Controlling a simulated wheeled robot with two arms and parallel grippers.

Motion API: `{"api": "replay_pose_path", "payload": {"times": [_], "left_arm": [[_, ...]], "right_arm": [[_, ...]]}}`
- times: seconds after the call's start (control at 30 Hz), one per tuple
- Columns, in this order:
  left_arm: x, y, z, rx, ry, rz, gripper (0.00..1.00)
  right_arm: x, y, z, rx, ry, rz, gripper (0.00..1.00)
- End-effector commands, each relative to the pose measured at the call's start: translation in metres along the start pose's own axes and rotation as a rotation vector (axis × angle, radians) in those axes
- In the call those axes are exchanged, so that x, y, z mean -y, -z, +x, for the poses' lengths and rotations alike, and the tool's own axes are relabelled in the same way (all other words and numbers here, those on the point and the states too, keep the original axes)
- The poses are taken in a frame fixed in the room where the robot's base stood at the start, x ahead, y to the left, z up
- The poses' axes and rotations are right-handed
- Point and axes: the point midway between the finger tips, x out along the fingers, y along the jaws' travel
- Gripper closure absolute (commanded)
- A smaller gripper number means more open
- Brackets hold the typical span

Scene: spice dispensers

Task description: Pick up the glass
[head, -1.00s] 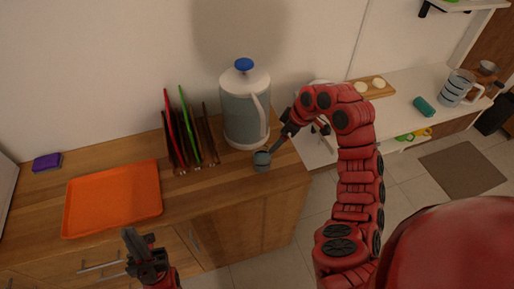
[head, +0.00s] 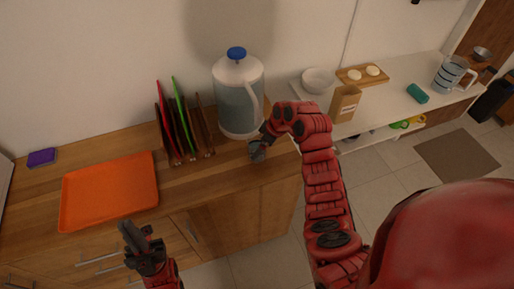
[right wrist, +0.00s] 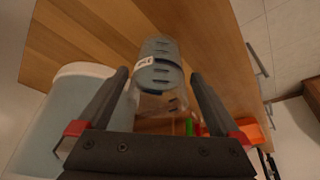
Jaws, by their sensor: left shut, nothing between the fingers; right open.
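The glass (right wrist: 158,62), a small grey cup with dark slots and a clear part, stands on the wooden counter. In the right wrist view it lies between the spread fingers of my right gripper (right wrist: 158,76), with a gap on each side. In the head view the glass (head: 257,156) is partly hidden by my right gripper (head: 261,145), beside the big jug. My left gripper (head: 139,238) is shut and empty, low at the left in front of the counter.
A large white-and-grey jug with a blue lid (head: 238,95) stands close behind the glass. A rack with red and green boards (head: 183,120) and an orange tray (head: 108,192) are further left. A paper bag (head: 344,104) and a bowl (head: 318,80) are at the right.

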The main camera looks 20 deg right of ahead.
Motion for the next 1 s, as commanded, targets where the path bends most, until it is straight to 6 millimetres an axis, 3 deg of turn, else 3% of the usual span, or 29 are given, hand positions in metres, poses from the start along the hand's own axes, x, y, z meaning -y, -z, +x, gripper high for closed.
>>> {"api": "replay_pose_path", "payload": {"times": [0.1, 0.3, 0.67, 1.0], "left_arm": [[0.001, 0.003, 0.015, -0.001, 0.000, 0.000, 1.00], [0.001, 0.004, 0.022, 0.000, 0.000, 0.000, 1.00], [0.001, 0.004, 0.023, -0.001, 0.000, 0.000, 1.00], [0.001, 0.004, 0.023, 0.000, 0.000, 0.000, 1.00]], "right_arm": [[0.001, 0.002, 0.011, 0.002, 0.006, 0.002, 0.00], [-0.001, 0.002, 0.034, 0.001, 0.004, 0.001, 0.00], [-0.002, 0.001, 0.042, -0.001, 0.000, -0.001, 0.00], [-0.002, 0.001, 0.041, -0.001, 0.000, -0.001, 0.61]]}}
